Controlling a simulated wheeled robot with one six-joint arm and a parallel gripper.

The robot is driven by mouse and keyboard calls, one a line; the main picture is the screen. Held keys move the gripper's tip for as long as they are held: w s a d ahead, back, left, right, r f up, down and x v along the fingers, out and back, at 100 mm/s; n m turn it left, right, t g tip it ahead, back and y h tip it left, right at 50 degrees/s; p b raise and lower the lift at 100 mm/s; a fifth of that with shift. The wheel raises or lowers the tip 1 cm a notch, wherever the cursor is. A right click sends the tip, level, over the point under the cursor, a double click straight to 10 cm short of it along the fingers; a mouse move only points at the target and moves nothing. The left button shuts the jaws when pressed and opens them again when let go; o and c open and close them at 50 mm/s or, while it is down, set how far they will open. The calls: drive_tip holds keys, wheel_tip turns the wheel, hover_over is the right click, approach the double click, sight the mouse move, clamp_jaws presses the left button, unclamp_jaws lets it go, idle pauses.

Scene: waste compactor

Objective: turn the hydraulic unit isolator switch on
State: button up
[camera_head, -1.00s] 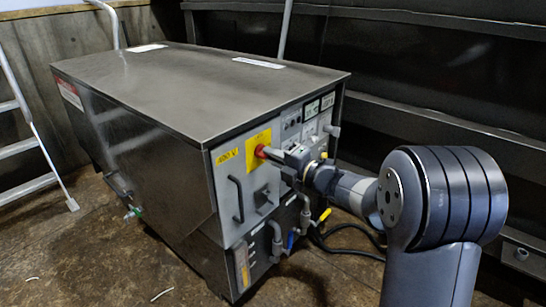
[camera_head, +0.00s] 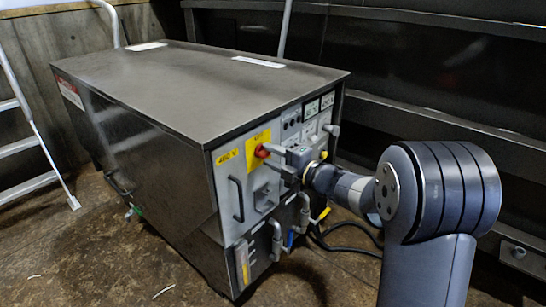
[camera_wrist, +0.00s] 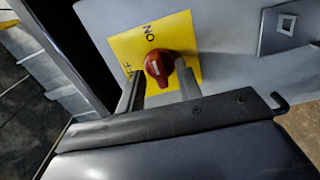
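The isolator switch is a red rotary knob (camera_head: 262,151) on a yellow plate (camera_head: 257,139) on the front panel of the metal hydraulic unit (camera_head: 190,85). In the wrist view the red knob (camera_wrist: 159,66) sits on the yellow plate (camera_wrist: 184,28), with ON printed above it and a partly hidden OFF mark to its left. I cannot clearly tell which mark the knob points to. My gripper (camera_wrist: 161,76) is open, with one finger on each side of the knob's near part. Contact cannot be made out. In the head view my gripper (camera_head: 273,159) is right in front of the switch.
A door handle (camera_head: 236,198) and a grey latch (camera_head: 265,197) are below the switch. Meters (camera_head: 312,108) are at the panel's upper right. Pipes with yellow and blue valve handles stick out lower down. A ladder (camera_head: 35,140) leans at the left; the floor in front is open.

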drive_tip(key=p+v, duration=0.2)
drive_tip(key=v, duration=0.9)
drive_tip(key=shift+w+a, duration=0.1)
drive_tip(key=shift+a, duration=0.05)
drive_tip(key=b+x, duration=0.2)
drive_tip(key=x, duration=0.9)
drive_tip(key=shift+n+b, duration=0.55)
drive_tip(key=shift+n, duration=0.35)
drive_tip(key=shift+r+m, duration=0.1)
drive_tip(key=shift+m, duration=0.2)
